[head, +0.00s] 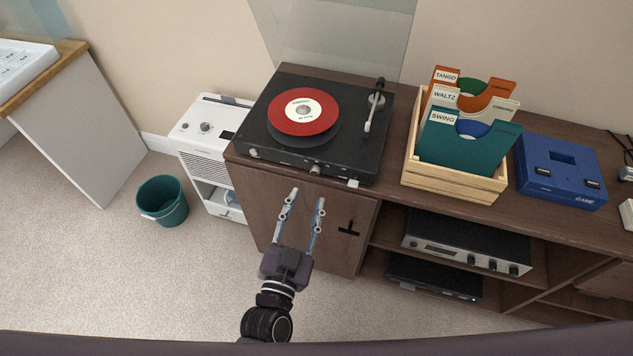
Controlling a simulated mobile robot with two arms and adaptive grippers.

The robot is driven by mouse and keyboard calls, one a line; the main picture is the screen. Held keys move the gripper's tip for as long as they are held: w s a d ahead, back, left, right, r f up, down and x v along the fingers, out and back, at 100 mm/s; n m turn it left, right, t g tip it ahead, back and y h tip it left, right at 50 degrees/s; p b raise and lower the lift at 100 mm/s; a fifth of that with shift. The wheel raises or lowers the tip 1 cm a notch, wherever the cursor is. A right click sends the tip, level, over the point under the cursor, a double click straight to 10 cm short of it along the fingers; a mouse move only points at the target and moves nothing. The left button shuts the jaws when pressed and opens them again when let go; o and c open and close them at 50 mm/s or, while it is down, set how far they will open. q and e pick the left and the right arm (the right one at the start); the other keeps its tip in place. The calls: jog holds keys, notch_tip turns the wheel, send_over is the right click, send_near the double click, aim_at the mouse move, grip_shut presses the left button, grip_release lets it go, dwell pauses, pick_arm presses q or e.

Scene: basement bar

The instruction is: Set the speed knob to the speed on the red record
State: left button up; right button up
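The red record (291,117) lies on the platter of a black turntable (343,155) on top of a brown cabinet. Its white label (303,110) carries small print that I cannot read at this size. A silver knob (315,169) sits on the turntable's front edge, with a smaller knob (254,152) near the front left corner. Which one is the speed knob I cannot tell for sure. The tonearm (371,115) rests at the right, off the record. My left gripper (308,195) is open and empty, with its fingers pointing at the turntable's front, just short of the silver knob. My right gripper is not in view.
A wooden crate (453,184) of record sleeves stands right of the turntable, then a blue game console (565,190). The turntable's clear lid (340,35) stands raised behind. A white appliance (205,130) and a teal bin (163,202) are at left. Carpet in front is clear.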

aim_at(314, 174)
pick_arm(q)
jog(key=x, duration=0.6)
jog(key=shift+w+f, duration=0.1)
jog(key=shift+w, duration=0.15)
jog(key=shift+w+d, duration=0.1)
jog(key=shift+w, duration=0.35)
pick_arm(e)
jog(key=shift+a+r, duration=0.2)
pick_arm(q)
grip_shut()
